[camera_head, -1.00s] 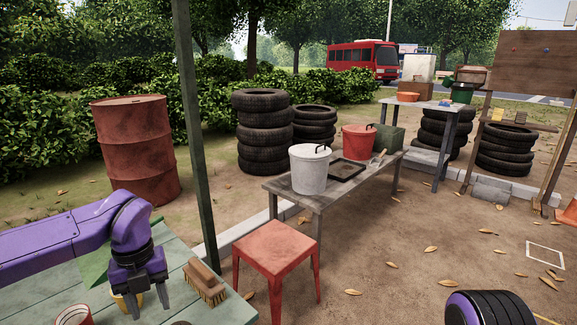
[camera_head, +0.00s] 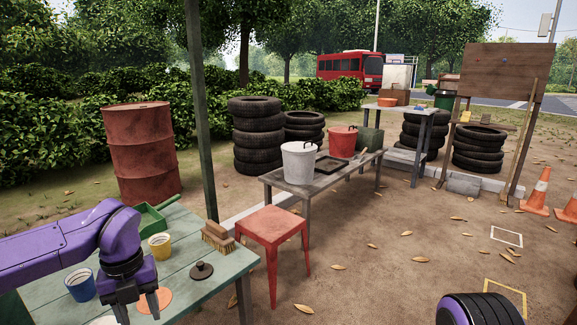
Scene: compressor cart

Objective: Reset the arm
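My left arm comes in from the left over the green plank table (camera_head: 215,275). Its dark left gripper (camera_head: 138,306) points down above the table's front part, with its fingers apart and nothing visible between them. One finger overlaps a flat orange disc (camera_head: 166,296) in the picture; I cannot tell whether they touch. A blue cup (camera_head: 80,287) stands left of the gripper and a yellow cup (camera_head: 160,245) behind it. Only a dark ribbed, purple-edged part of my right arm shows at the bottom right; its gripper is out of view.
A brush (camera_head: 218,238), a dark round lid (camera_head: 201,271) and a green dustpan (camera_head: 153,219) lie on the table. A green post (camera_head: 203,130) rises behind it. A red stool (camera_head: 272,226) stands right of it. Open dirt ground lies on the right.

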